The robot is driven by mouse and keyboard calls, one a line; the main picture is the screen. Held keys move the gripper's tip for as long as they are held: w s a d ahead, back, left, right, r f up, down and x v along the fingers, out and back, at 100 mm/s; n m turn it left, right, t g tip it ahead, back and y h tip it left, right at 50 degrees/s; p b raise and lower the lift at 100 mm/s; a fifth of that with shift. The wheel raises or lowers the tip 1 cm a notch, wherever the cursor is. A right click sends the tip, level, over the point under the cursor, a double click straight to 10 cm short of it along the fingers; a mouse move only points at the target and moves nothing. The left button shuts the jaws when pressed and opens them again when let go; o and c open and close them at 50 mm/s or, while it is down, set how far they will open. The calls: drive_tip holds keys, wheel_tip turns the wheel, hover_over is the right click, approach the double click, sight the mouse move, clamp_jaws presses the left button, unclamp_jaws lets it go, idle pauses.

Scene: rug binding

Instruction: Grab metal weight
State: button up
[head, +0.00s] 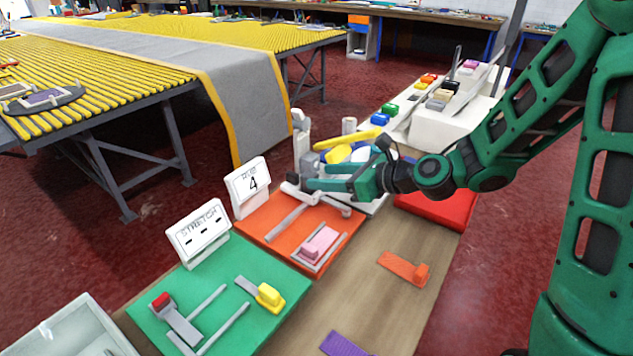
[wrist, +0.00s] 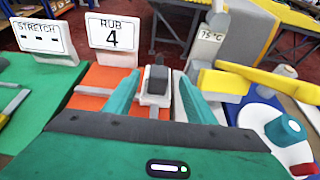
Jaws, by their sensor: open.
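The metal weight appears to be a dark grey block with a small knob, seen in the wrist view (wrist: 157,79) and in the head view (head: 308,161). It sits on a pale support at the back of the orange board (head: 260,222). My gripper (head: 308,178) is open, with its two green fingers on either side of the block in the wrist view (wrist: 156,88). A gap shows between the block and each finger. Contact cannot be told. The far side of the block is hidden.
The "RUB 4" sign (head: 249,187) stands left of my gripper and the "STRETCH" sign (head: 198,233) farther left. A green board (head: 220,290) is in front; bare wood (head: 370,300) lies right.

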sight(298, 177)
drive_tip(key=x, duration=0.9)
drive_tip(key=shift+w+a+f, duration=0.15)
drive_tip(key=shift+a+f, duration=0.1)
drive_tip(key=shift+f, duration=0.15)
clamp_jaws()
